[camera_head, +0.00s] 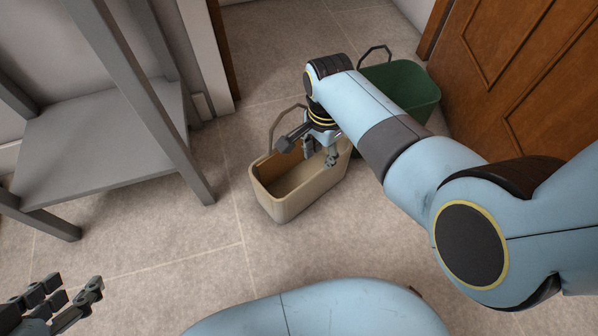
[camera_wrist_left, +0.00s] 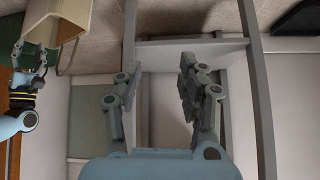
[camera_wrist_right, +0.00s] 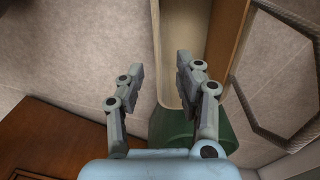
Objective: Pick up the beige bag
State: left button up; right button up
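The beige bag (camera_head: 283,208) stands upright on the tiled floor, open at the top, with a thin grey loop handle (camera_head: 270,128) at its far left side. My right gripper (camera_head: 321,158) is over the bag's far right part. In the right wrist view its fingers (camera_wrist_right: 160,78) are apart and nothing shows between them but the bag's edge and floor beyond. The bag (camera_wrist_right: 178,45) also shows there; contact is unclear. In the left wrist view the bag (camera_wrist_left: 55,22) is at the top left. My left gripper (camera_head: 66,303) is open and empty, away from the bag.
A green bag (camera_head: 412,88) with a dark handle stands just behind the beige bag, partly hidden by my right arm. A grey shelf bench (camera_head: 95,145) is at the left and a brown wooden door (camera_head: 530,80) at the right.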

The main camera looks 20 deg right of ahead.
aim_at(319, 173)
jog(key=shift+s+f+b, duration=0.1)
jog(key=shift+f+b, duration=0.3)
jog(key=shift+f, duration=0.55)
pick_arm(q)
jog(key=shift+s+d+f+t, duration=0.1)
jog(key=shift+s+f+t, duration=0.2)
jog(key=shift+f+t, duration=0.6)
pick_arm(e)
jog(key=shift+f, duration=0.25)
jog(key=shift+s+f+b, duration=0.15)
jog(key=shift+f+b, duration=0.7)
jog(key=shift+b, duration=0.05)
notch_tip(319, 173, down, 2)
jog(key=shift+s+a+b, duration=0.1)
jog(key=shift+b, duration=0.8)
jog(key=shift+f+b, duration=0.55)
jog(key=shift+f, duration=0.1)
pick_arm(q)
jog(key=w+d+r+m+t+h, duration=0.1)
jog(key=w+r+t, duration=0.4)
jog(key=r, duration=0.3)
jog(key=w+d+r+m+t+h, duration=0.1)
jog(key=w+r+t, duration=0.3)
jog(key=r, duration=0.4)
jog(key=shift+w+r+t, duration=0.35)
jog(key=shift+t, duration=0.45)
jog(key=shift+d, duration=0.1)
pick_arm(e)
jog(key=shift+c, duration=0.3)
grip_shut()
